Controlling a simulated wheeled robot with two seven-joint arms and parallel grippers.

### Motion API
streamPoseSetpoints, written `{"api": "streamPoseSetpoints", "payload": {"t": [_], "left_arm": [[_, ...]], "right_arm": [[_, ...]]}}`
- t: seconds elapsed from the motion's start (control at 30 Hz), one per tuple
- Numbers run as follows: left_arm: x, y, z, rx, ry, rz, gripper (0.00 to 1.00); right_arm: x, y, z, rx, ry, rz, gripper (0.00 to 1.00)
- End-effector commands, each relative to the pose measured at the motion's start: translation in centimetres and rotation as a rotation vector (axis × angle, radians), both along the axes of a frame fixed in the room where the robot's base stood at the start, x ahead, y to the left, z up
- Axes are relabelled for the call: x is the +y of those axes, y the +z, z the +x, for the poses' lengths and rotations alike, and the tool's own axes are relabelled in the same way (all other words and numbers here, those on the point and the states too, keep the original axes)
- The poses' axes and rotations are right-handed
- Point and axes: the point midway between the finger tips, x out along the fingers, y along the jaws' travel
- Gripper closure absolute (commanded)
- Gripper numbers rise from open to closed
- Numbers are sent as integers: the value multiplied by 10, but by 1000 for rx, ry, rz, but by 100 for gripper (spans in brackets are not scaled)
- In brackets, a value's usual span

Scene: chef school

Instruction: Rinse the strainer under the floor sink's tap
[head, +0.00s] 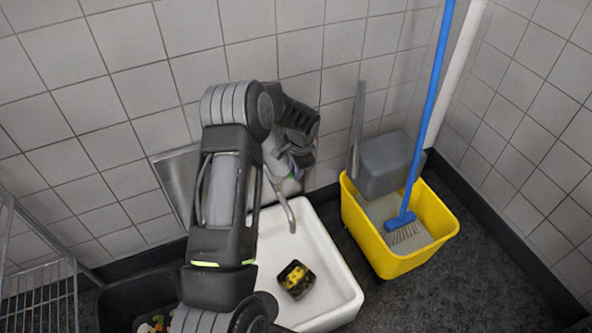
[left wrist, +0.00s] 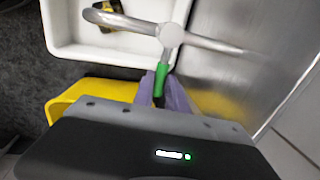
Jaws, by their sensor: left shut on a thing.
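The white floor sink (head: 335,286) stands against the tiled wall, and its corner shows in the left wrist view (left wrist: 62,30). The strainer (head: 297,279), a small dark square piece with yellow bits on it, lies in the basin; part of it shows in the left wrist view (left wrist: 110,16). The metal tap (head: 291,216) curves over the basin, and no water is visible. My left gripper (head: 294,155) is at the tap by the wall. In the left wrist view its purple fingers (left wrist: 164,92) are shut on the tap's green lever (left wrist: 161,79). My right gripper is out of view.
A yellow mop bucket (head: 398,262) with a grey wringer (head: 386,163) and a blue broom (head: 428,105) stands right of the sink. A dark bin (head: 112,304) with food scraps is at the lower left, beside a wire rack (head: 38,290). Dark floor lies open at the lower right.

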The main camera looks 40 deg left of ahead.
Motion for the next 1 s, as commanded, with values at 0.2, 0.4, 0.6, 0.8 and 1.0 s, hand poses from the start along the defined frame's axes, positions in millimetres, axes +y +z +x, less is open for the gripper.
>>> {"api": "streamPoseSetpoints", "payload": {"t": [0.2, 0.4, 0.6, 0.8, 1.0], "left_arm": [[-4, 1, -4, 1, -88, -1, 100], [-15, 2, -15, 1, -330, -2, 100], [-19, 0, -19, 0, -423, 0, 100], [-19, 0, -19, 1, -421, 0, 82], [-19, 0, -18, 1, -420, 0, 66]], "right_arm": [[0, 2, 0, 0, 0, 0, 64], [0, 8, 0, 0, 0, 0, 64], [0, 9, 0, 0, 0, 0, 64], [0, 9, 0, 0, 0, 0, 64], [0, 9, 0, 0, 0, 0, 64]]}}
